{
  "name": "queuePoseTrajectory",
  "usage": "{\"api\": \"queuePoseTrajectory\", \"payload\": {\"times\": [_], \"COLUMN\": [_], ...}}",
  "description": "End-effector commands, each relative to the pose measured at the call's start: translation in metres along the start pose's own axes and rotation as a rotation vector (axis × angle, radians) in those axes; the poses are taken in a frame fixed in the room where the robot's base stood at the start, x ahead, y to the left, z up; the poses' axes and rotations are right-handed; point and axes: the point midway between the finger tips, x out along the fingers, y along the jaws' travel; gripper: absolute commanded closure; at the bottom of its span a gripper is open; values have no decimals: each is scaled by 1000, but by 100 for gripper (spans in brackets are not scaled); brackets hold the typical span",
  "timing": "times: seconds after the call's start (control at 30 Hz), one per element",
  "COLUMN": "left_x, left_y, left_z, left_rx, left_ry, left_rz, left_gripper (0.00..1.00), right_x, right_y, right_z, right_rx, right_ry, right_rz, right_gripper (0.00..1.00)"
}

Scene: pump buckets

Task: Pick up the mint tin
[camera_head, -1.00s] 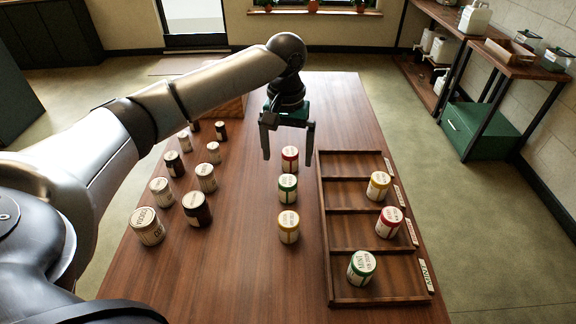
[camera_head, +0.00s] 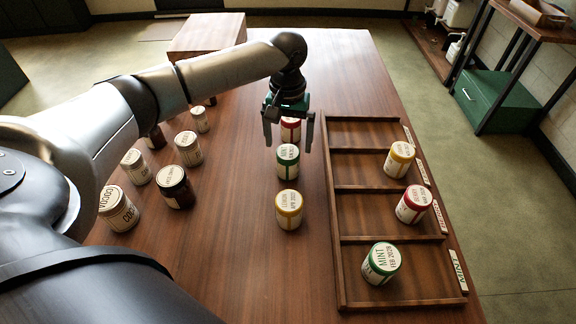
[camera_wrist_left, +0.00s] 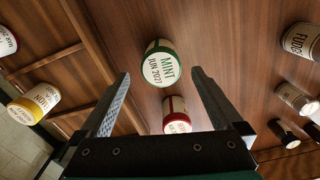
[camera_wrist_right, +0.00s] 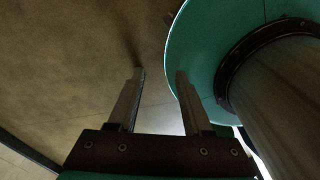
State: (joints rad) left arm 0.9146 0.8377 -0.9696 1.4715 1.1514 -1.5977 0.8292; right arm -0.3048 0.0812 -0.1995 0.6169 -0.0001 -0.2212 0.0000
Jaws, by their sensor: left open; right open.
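A mint tin (camera_head: 287,162) with a green lid rim stands upright on the table, in the middle of a row between a red-rimmed tin (camera_head: 290,130) and a yellow-rimmed tin (camera_head: 288,208). My left gripper (camera_head: 288,143) is open and empty above this row, pointing down. In the left wrist view the mint tin (camera_wrist_left: 160,66), its label reading JUN 2027, lies just beyond and between the open fingers (camera_wrist_left: 161,74), with no visible contact. Another green mint tin (camera_head: 381,263) stands in the tray's nearest compartment. My right gripper (camera_wrist_right: 160,74) is open and empty over the floor.
A wooden tray (camera_head: 341,270) with several compartments and labels lies to the right, holding yellow, red and green tins. Several white and brown jars (camera_head: 175,187) stand at the left, with a wooden box (camera_head: 207,35) behind. Table between jars and row is clear.

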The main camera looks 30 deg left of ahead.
Motion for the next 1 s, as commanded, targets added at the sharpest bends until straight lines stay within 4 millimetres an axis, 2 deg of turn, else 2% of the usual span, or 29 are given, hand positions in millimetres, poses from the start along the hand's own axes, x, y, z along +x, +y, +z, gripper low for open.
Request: {"api": "queuePoseTrajectory", "payload": {"times": [0.03, 0.1, 0.3, 0.6, 0.8, 0.9, 1.0], "left_x": [11, 19, 30, 73, 77, 77, 76], "left_y": [0, 0, 0, -2, -2, -2, -2], "left_z": [0, 0, 0, 1, 1, 1, 1], "left_rx": [0, 0, 0, 0, 1, 1, 1], "left_ry": [-1, -1, 0, 0, 1, 1, 1], "left_rz": [0, -1, 0, 0, -1, 0, 0], "left_gripper": [0, 0, 0, 0, 0, 0, 10], "right_x": [5, 7, 10, 28, 29, 28, 28], "right_y": [0, 0, 0, 8, 23, 23, 23], "right_z": [-1, -2, -3, -13, -24, -25, -25], "right_rx": [0, 0, 0, 3, 3, 4, 4], "right_ry": [2, 3, 8, 30, 47, 48, 47], "right_rz": [0, 0, 1, 10, 30, 31, 30], "right_gripper": [50, 50, 50, 50, 50, 50, 50]}}
